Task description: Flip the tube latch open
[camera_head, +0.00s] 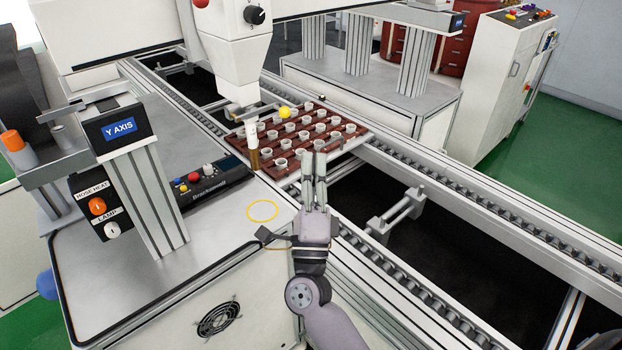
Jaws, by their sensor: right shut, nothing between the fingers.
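A tube with a white upper part and a brown lower part (253,150) stands upright under the white dispensing head (237,60), at the left corner of the tray. A yellow ball-shaped knob (284,112) shows just right of the tube; it may be the latch handle, but I cannot tell its position. My right gripper (314,156) is shut and empty, fingers pointing away from me. In the picture it overlaps the tray's near edge, right of and apart from the tube and knob. I cannot tell its height above the tray. My left gripper is not in view.
A dark red tray (352,147) with several white cups sits on the conveyor (440,190). Left are a Y AXIS post (150,190), a control box (208,184) and a metal bench top (215,240) with a yellow ring (262,211).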

